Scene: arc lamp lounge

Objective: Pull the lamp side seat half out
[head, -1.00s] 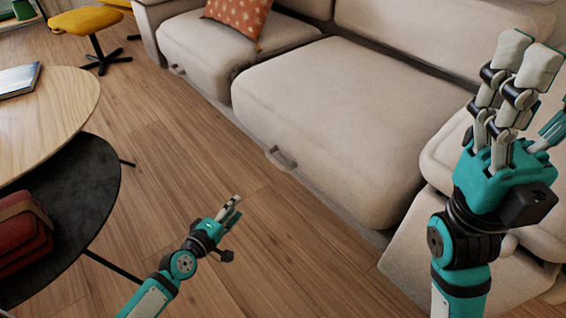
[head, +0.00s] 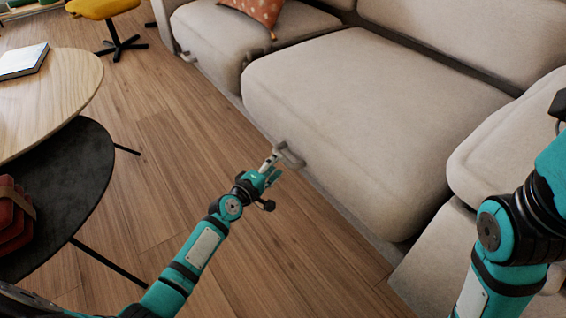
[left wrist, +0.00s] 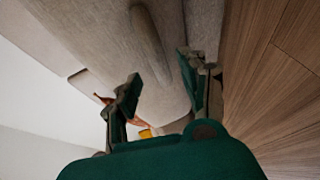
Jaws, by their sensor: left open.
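A beige sofa has a wide middle seat (head: 370,125) with a grey loop handle (head: 291,154) low on its front. A left seat (head: 235,38) and a right seat (head: 520,140) flank it. No lamp shows, so I cannot tell which is the lamp side seat. My left gripper (head: 272,161) is open and close beside the middle handle; I cannot tell whether they touch. In the left wrist view, a rounded bar (left wrist: 150,45), apparently the handle, runs ahead of the open left gripper (left wrist: 160,68). My right forearm shows at right; its gripper is out of frame.
A round wooden table (head: 70,100) stands at left above a lower black table (head: 70,190) holding a red bundle (head: 15,215). An orange cushion (head: 258,10) lies on the left seat. Wooden floor between is clear.

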